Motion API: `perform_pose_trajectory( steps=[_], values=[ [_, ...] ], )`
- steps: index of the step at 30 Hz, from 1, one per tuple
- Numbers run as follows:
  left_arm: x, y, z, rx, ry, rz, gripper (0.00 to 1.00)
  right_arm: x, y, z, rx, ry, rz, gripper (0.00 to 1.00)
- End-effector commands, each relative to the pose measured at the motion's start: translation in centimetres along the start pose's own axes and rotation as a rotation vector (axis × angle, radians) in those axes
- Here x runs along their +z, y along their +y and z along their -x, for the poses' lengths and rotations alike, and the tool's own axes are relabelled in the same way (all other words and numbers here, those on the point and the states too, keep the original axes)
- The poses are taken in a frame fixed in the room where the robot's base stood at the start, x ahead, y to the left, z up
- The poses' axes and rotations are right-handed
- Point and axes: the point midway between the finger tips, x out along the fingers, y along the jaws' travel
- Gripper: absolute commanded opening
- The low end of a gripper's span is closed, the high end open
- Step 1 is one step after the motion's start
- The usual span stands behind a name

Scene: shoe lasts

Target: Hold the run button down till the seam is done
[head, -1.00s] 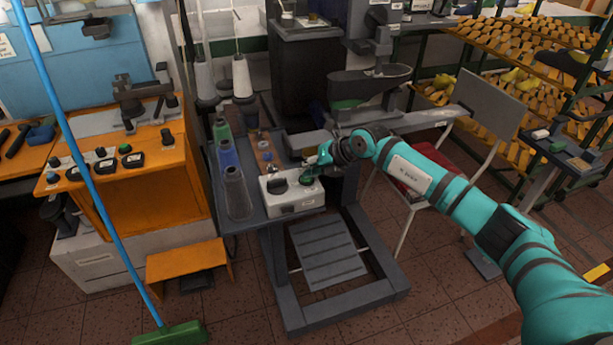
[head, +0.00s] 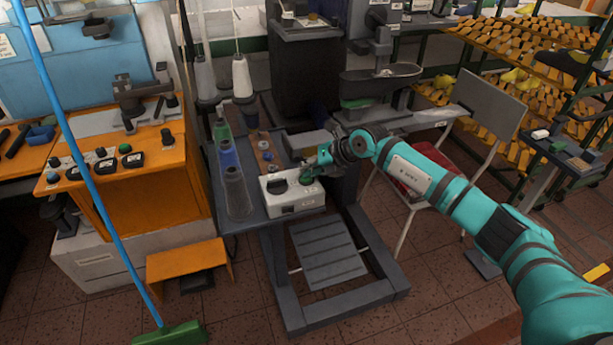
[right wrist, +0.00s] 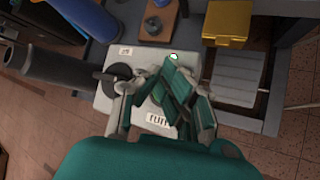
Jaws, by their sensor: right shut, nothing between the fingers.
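The white control box (head: 292,208) sits on the grey machine table, with a black knob (head: 278,186) on its left. In the right wrist view the box (right wrist: 108,92) bears a "run" label (right wrist: 158,121) at its near edge. A small green light (right wrist: 173,57) glows near the far edge. My right gripper (head: 307,176) is shut and empty, its fingertips over the right part of the box; it also shows in the right wrist view (right wrist: 172,82). The fingers hide the run button, so contact with it cannot be made out. My left gripper is not in view.
Thread cones (head: 236,190) stand left of the box. A chair (head: 490,105) stands to the right, an orange workbench (head: 150,190) to the left. A blue broom handle (head: 75,150) crosses the left side.

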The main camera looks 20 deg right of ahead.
Motion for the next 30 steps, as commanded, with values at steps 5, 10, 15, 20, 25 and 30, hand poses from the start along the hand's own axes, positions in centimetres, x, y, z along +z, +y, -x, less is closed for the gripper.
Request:
perform_pose_trajectory(
  steps=[5,10,15,20,25,30],
  values=[
    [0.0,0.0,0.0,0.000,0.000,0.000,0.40,-0.1,-0.1,-0.1,-0.002,0.002,0.000,0.00],
    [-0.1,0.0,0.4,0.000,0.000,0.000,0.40,0.2,0.2,0.3,-0.002,0.002,0.000,0.00],
    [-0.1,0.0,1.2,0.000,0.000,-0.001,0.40,0.7,0.7,1.0,-0.001,0.001,0.000,0.00],
    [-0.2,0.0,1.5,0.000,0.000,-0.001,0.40,1.0,0.9,1.4,-0.001,0.001,0.000,0.00],
    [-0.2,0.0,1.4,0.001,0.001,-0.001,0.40,1.0,0.9,1.3,-0.001,0.001,0.000,0.00],
    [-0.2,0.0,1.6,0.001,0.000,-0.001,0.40,1.1,1.0,1.5,0.000,0.000,0.000,0.00]
  ],
)
